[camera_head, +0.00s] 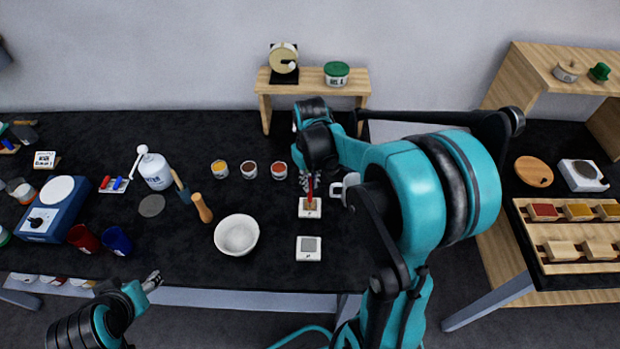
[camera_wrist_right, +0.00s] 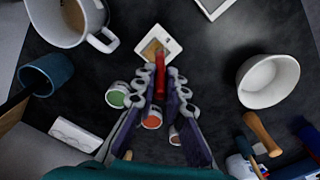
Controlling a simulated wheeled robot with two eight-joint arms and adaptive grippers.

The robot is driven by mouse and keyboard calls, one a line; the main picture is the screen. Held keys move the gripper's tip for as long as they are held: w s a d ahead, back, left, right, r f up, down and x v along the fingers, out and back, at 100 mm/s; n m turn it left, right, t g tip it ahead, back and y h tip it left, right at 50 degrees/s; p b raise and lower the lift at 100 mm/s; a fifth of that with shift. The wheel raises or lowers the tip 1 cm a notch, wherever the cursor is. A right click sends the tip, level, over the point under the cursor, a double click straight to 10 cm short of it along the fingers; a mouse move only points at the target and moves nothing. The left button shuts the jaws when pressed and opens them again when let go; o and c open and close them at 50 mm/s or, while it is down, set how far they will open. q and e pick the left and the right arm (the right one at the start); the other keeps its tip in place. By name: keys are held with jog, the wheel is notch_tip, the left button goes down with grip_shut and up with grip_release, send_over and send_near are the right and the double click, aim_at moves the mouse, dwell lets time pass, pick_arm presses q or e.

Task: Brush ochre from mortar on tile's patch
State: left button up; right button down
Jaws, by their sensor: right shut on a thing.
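My right gripper (camera_head: 308,184) is shut on a red-handled brush (camera_wrist_right: 160,78), which points down at a white tile (camera_head: 302,214). The tile shows in the right wrist view (camera_wrist_right: 171,44) with an ochre-brown patch, and the brush tip is at or just above it; contact cannot be told. A second white tile (camera_head: 309,255) with a grey patch lies nearer the front edge. A white bowl (camera_head: 237,235), which may be the mortar, stands left of the tiles; no ochre is clear in it. My left gripper (camera_head: 153,281) is low at the left, its jaw opening unclear.
A white mug (camera_wrist_right: 103,33) with brownish contents stands close to the tile. Small jars (camera_head: 249,170) stand in a row behind. A wooden-handled tool (camera_head: 203,208) lies left of the bowl. A small wooden shelf (camera_head: 349,88) stands at the back. Dark table right of the front tile is bare.

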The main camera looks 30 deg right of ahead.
jog(key=shift+r, duration=0.15)
notch_tip(320, 180, up, 6)
jog(key=p, duration=0.4)
jog(key=shift+p, duration=0.3)
jog(key=shift+r+p, duration=1.2)
jog(key=shift+r, duration=0.25)
jog(key=shift+f, duration=0.2)
notch_tip(320, 180, down, 7)
jog(key=b, duration=0.5)
jog(key=shift+b, duration=0.4)
jog(key=shift+f+b, duration=0.75)
jog(key=shift+f, duration=0.2)
